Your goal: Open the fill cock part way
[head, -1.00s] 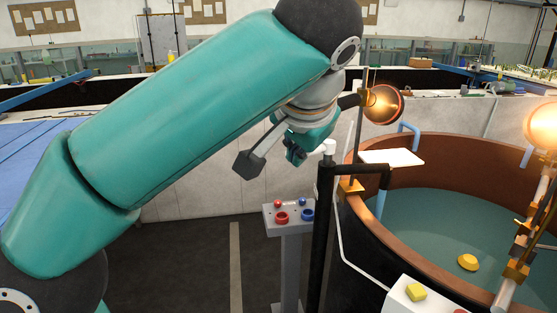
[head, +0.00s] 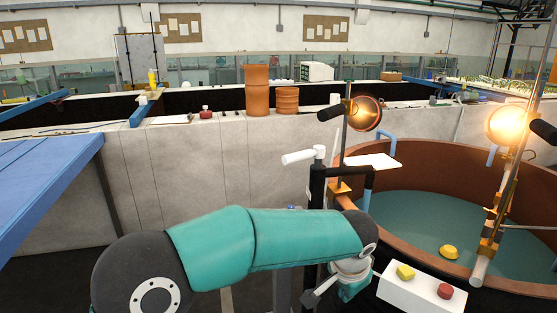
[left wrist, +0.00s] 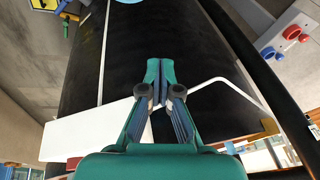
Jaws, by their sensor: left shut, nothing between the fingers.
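A black standpipe (head: 317,195) rises beside the round brown tank (head: 420,152). On its top is a white fitting with a white lever (head: 299,156) pointing left, which looks like the fill cock. My left gripper (left wrist: 160,70) is shut and empty, in front of the tank's black outer side in the left wrist view. In the head view my left gripper (head: 352,289) is low, below the lever and apart from it, beside the white button box; its fingertips are hard to make out there. My right gripper is not in view.
Two lit lamps (head: 366,113) stand on poles by the tank. A yellow float (head: 449,252) is in the water. A grey panel (left wrist: 300,22) with red and blue knobs shows in the left wrist view.

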